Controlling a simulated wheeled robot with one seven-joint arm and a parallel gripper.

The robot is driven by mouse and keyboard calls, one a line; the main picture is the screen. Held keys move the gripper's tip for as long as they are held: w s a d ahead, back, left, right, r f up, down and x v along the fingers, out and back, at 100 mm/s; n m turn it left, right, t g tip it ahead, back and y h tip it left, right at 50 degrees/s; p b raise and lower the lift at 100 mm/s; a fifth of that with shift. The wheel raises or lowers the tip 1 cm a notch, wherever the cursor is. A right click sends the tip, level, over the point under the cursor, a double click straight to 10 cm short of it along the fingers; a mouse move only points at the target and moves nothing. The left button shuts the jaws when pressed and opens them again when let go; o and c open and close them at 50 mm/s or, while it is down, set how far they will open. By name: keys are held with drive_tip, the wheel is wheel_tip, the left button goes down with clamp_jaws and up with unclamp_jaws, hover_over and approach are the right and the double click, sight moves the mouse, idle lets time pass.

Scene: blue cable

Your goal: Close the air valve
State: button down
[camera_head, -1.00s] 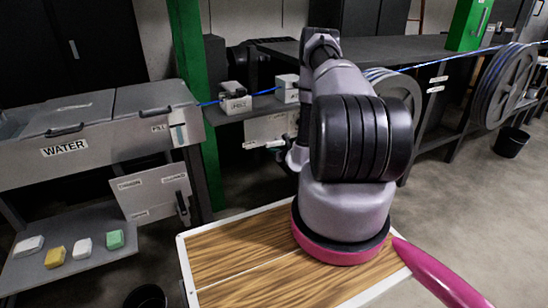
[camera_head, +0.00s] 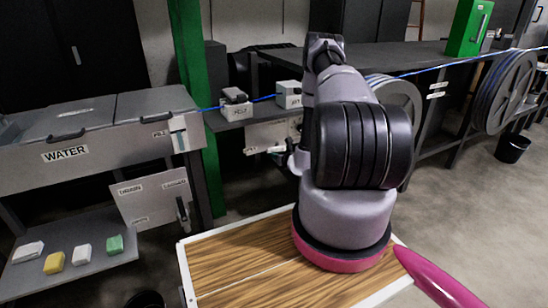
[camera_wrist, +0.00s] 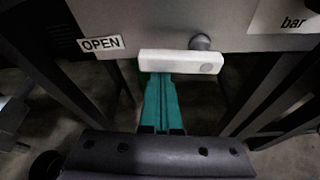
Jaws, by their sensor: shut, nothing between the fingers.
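The air valve's white lever (camera_wrist: 180,62) lies roughly horizontal across the front of a grey panel (camera_wrist: 235,25) in the wrist view. Its round pivot (camera_wrist: 200,42) is near the right end. An "OPEN" label (camera_wrist: 101,44) is on the panel to the left of the lever. My gripper (camera_wrist: 162,78) has its teal fingers together and empty, with the tips right at the lever's lower edge. I cannot tell whether they touch it. In the head view the valve panel (camera_head: 268,134) is under the shelf, partly hidden by my arm, which also hides most of the gripper.
A grey water tank (camera_head: 120,145) stands at left, with several coloured blocks on a low shelf (camera_head: 100,262). A green post (camera_head: 190,60) stands beside the tank. Cable reels (camera_head: 505,85) and a black bin (camera_head: 512,147) are at right. Dark legs (camera_wrist: 70,55) flank the panel.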

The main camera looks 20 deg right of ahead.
sight(275, 148)
drive_tip(key=shift+r, duration=0.15)
wheel_tip(275, 148, up, 2)
drive_tip(key=m+y, duration=0.2)
drive_tip(key=m, duration=0.1)
drive_tip(key=shift+d+m, duration=0.15)
drive_tip(key=shift+m, duration=0.15)
drive_tip(key=shift+d+r+m+t+y, duration=0.2)
drive_tip(key=shift+r+m+t+y, duration=0.3)
drive_tip(key=shift+m, duration=0.6)
drive_tip(key=d+m, duration=0.1)
drive_tip(key=m, duration=0.1)
drive_tip(key=r+m+y, duration=0.1)
drive_tip(key=m, duration=0.1)
drive_tip(key=d+r+m+t+y, duration=0.1)
drive_tip(key=m, duration=0.1)
drive_tip(key=shift+d+r, duration=0.25)
drive_tip(key=shift+d, duration=0.05)
drive_tip(key=shift+d, duration=0.15)
